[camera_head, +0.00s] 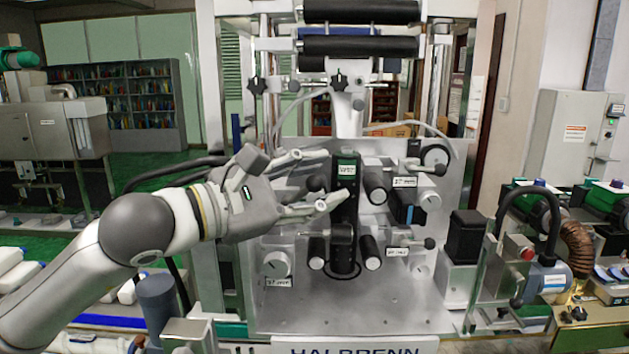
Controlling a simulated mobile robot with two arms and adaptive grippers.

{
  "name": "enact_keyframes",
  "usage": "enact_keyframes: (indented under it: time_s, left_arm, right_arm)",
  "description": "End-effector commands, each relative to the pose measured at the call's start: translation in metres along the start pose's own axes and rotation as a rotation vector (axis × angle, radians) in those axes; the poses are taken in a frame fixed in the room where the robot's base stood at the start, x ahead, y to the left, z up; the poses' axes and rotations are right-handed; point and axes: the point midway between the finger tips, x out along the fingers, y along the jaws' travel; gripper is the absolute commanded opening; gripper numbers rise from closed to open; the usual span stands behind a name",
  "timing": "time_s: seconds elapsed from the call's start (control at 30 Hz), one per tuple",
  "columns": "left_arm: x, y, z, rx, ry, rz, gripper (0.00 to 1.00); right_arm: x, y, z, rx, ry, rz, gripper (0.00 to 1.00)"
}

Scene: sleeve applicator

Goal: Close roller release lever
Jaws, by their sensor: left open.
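The sleeve applicator's pale metal plate (350,300) stands in front of me, with a dark upright column (345,225), several black rollers and small black-knobbed handles on it. One handle (428,243) is at the lower right, beside a small label. A grey horizontal arm piece (328,232) crosses the column. I cannot tell which part is the roller release lever, nor whether it is open. My left gripper (334,178) is open, its fingers pointing right, and overlaps the column's left side in view. Contact cannot be told. My right gripper is out of view.
Large black rollers (360,46) span the machine's top, with black star knobs (340,80) below. A dial (277,264) is at lower left. A black block (467,236) and a pump-like unit (548,280) stand at right. The plate's lower front is clear.

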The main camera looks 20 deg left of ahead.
Motion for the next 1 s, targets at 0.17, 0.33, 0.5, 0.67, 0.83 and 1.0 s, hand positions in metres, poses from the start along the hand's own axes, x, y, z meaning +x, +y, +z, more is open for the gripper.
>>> enact_keyframes:
  time_s: [0.17, 0.33, 0.5, 0.67, 0.83, 1.0]
  left_arm:
    - [0.000, 0.000, 0.000, 0.000, 0.000, 0.000, 0.23]
    - [0.000, 0.000, 0.000, 0.000, 0.000, 0.000, 0.01]
    - [0.000, 0.000, 0.000, 0.002, 0.002, -0.003, 0.00]
    - [0.001, -0.001, 0.001, 0.022, 0.018, -0.020, 0.00]
    - [0.003, -0.004, 0.001, 0.074, 0.065, -0.070, 0.00]
    - [0.006, -0.009, -0.001, 0.154, 0.136, -0.144, 0.00]
  right_arm:
    - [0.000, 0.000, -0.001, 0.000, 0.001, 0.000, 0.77]
    - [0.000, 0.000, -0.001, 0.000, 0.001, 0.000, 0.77]
    - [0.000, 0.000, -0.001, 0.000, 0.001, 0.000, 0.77]
    - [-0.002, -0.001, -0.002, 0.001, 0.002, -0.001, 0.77]
    - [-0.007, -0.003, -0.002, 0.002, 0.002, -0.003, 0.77]
    - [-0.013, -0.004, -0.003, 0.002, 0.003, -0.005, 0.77]
